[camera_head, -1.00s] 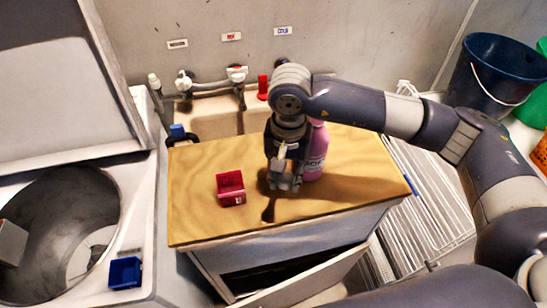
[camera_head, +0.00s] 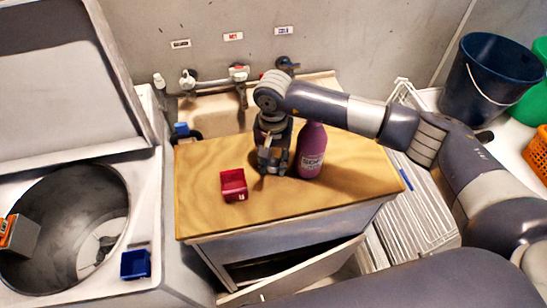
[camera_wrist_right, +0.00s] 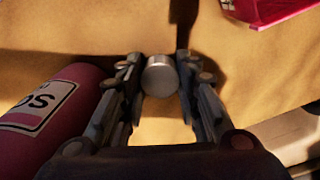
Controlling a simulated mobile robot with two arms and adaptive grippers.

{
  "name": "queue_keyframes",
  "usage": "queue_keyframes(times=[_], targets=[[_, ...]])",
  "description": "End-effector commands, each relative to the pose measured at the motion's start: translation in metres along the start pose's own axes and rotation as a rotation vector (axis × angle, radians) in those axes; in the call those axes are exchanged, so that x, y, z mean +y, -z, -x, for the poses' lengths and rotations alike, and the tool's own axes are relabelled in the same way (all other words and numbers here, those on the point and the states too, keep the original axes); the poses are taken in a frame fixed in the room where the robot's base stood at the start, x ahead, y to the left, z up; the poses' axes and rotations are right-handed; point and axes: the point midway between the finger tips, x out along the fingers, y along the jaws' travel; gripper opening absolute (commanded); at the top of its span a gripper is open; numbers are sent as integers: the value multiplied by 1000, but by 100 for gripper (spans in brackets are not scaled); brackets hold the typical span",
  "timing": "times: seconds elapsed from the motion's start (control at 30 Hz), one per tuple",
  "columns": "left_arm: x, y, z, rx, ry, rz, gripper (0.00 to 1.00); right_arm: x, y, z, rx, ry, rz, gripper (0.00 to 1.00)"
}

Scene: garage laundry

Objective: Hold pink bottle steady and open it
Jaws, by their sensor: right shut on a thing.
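The pink bottle (camera_head: 311,158) stands upright on the wooden top, its neck partly hidden by my right arm. In the right wrist view the bottle (camera_wrist_right: 45,118) is at the left, beside the fingers and outside them. My right gripper (camera_head: 272,168) points down just left of the bottle. In the right wrist view the gripper (camera_wrist_right: 160,80) is shut on a small round silver cap (camera_wrist_right: 160,76), apart from the bottle's body. Whether the bottle's mouth is bare cannot be seen. My left gripper is not in view.
A red bin (camera_head: 233,185) sits on the wooden top (camera_head: 215,215) left of the gripper. A blue bin (camera_head: 135,265) is on the washer's edge. A sink with taps lies behind, and a drying rack (camera_head: 415,220) stands at the right. The top's front is clear.

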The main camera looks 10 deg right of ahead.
Motion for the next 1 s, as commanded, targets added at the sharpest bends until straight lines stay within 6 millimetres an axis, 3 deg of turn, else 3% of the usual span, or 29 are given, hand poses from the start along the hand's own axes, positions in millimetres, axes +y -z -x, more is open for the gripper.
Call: queue_keyframes(times=[0.23,0.27,0.33,0.8,1.0], targets=[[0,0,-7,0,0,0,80,0,0,-5,0,0,0,2],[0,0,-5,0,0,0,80,0,0,-3,0,0,0,37],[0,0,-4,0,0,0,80,0,0,-3,0,0,0,50],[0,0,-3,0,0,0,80,0,1,4,2,2,0,50],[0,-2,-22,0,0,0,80,-1,2,41,7,4,1,50]])
